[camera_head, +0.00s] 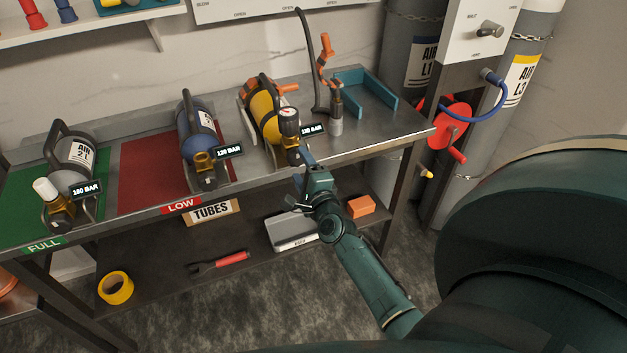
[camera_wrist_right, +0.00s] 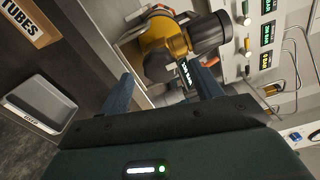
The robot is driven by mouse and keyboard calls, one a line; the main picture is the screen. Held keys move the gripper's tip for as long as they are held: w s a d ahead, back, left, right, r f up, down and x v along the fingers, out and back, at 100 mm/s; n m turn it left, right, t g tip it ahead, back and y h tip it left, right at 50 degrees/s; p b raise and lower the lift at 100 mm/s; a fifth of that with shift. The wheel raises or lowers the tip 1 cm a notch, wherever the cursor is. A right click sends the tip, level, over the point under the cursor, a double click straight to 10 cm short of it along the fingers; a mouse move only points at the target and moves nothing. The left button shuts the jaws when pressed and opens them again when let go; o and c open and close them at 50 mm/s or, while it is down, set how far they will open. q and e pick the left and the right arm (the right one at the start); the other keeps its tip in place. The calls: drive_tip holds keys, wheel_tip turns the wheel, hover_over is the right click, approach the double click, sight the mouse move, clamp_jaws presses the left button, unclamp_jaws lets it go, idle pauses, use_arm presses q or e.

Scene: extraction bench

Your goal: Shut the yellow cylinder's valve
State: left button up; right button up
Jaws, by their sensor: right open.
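The yellow cylinder (camera_head: 262,118) lies in a cradle on the steel bench, its valve end toward the front edge. My right gripper (camera_head: 303,168) is just in front of the valve end, open and empty. My left gripper is out of view.
A blue cylinder (camera_head: 196,130) and a grey cylinder (camera_head: 72,155) lie to the left. The lower shelf holds a grey tray (camera_head: 290,232) and an orange box (camera_head: 361,206).

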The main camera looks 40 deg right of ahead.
use_arm(q)
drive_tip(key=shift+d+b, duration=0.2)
drive_tip(key=shift+b, duration=0.1)
use_arm(e)
drive_tip(key=v, duration=1)
drive_tip(key=shift+s, duration=0.25)
use_arm(q)
drive_tip(key=p, duration=0.1)
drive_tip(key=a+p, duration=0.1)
drive_tip(key=p, duration=0.1)
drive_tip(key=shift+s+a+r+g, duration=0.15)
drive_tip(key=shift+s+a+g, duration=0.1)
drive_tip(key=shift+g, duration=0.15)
use_arm(e)
drive_tip(key=s+a+f+n+g+y, duration=0.3)
drive_tip(key=s+a+n, duration=0.3)
drive_tip(key=n, duration=0.7)
drive_tip(key=s+a+f+n+g+y, duration=0.3)
drive_tip(key=s+a+n, duration=0.4)
drive_tip(key=a+n, duration=0.4)
drive_tip(key=shift+s+a+f+n+g+y, duration=0.15)
drive_tip(key=shift+f+n+g+y, duration=0.2)
drive_tip(key=shift+n+y, duration=0.65)
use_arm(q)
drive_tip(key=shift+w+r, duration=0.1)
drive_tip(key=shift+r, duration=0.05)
